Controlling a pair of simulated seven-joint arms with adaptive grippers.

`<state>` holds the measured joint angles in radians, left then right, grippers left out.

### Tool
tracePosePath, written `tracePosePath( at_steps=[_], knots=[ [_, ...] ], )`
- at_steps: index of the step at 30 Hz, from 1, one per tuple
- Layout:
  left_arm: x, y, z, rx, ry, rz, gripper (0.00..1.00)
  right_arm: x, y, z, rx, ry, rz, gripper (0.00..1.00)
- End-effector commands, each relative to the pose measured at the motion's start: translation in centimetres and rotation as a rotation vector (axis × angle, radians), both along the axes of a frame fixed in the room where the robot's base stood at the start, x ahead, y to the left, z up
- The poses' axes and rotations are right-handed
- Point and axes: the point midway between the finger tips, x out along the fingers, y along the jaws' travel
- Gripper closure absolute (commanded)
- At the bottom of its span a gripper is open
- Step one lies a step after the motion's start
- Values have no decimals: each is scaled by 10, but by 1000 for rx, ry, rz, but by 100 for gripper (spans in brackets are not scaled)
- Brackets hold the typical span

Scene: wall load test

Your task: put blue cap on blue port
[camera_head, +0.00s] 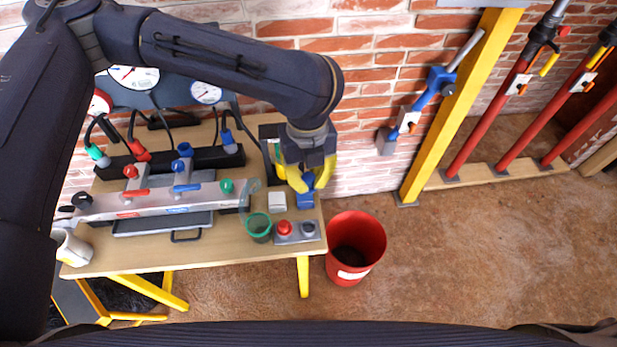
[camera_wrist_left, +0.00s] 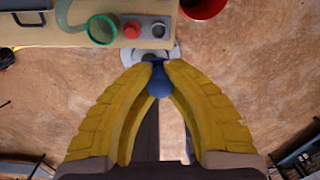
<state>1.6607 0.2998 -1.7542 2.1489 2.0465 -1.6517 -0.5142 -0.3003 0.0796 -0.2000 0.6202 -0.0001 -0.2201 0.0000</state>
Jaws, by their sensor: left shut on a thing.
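My left gripper (camera_head: 309,186) is above the right end of the workbench, its yellow fingers shut on the blue cap (camera_head: 306,200). In the left wrist view, the rounded blue cap (camera_wrist_left: 159,80) sits between the fingertips of the left gripper (camera_wrist_left: 161,66). A blue fitting (camera_head: 185,149) stands on the black bar behind the grey manifold, near a blue lever valve (camera_head: 187,187). A blue hose connector (camera_head: 228,142) is further right. I cannot tell which of these blue parts is the blue port. My right gripper is out of view.
A small plate holds a red cap (camera_head: 285,228) beside a grey round seat (camera_head: 308,229). A green cup (camera_head: 259,226) and a white block (camera_head: 277,201) stand near. The manifold (camera_head: 140,204) fills the bench's left and middle. A red bucket (camera_head: 356,246) is on the floor.

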Motion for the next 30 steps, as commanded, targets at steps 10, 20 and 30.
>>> tracePosePath(
  at_steps=[10,20,30],
  knots=[
    [2,5,-2,-1,3,183,100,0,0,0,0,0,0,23],
    [8,23,-7,-1,12,715,100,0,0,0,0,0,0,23],
    [17,53,-13,1,16,1306,100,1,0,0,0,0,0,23]
  ],
)
